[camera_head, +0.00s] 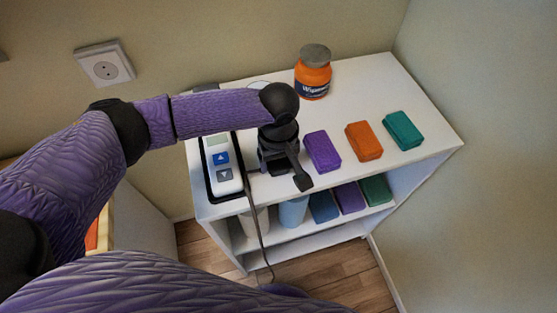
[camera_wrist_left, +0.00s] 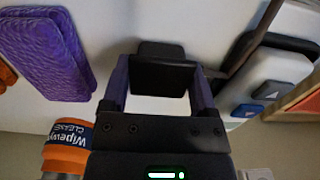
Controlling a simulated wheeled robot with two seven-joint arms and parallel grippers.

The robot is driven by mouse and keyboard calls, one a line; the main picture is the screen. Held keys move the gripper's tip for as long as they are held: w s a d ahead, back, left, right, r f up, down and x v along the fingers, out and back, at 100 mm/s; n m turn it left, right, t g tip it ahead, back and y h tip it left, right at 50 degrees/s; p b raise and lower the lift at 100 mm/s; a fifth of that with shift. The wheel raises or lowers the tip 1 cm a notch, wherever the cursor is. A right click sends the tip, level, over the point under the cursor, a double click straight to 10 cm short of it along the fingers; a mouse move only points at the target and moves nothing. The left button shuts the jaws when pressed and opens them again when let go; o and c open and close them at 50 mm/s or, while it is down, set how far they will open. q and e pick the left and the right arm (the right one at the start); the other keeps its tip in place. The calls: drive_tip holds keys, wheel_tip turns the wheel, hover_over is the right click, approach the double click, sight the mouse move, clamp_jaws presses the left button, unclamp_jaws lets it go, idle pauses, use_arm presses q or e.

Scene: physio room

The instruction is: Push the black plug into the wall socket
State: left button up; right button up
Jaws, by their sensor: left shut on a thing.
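The wall socket (camera_head: 104,69), a white square plate with a round recess, is on the wall at the upper left of the head view; nothing is in it. My left gripper (camera_head: 287,165) is over the front of the white shelf top, well right of and below the socket. It is shut on the black plug (camera_head: 302,181). In the left wrist view the plug (camera_wrist_left: 162,72) sits between the two fingers of my left gripper (camera_wrist_left: 160,85). The plug's pins cannot be made out. My right gripper is not in view.
The white shelf unit (camera_head: 375,82) carries an orange wipes tub (camera_head: 313,76), a purple block (camera_head: 322,152), an orange block (camera_head: 364,141), a teal block (camera_head: 403,131) and a white handset (camera_head: 221,161) in a black holder. A dark cable (camera_head: 256,225) hangs at the front.

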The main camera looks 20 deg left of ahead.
sight(279, 161)
use_arm(q)
wheel_tip(279, 161, up, 9)
drive_tip(key=p, duration=0.3)
drive_tip(key=shift+p, duration=0.4)
drive_tip(key=shift+r, duration=0.55)
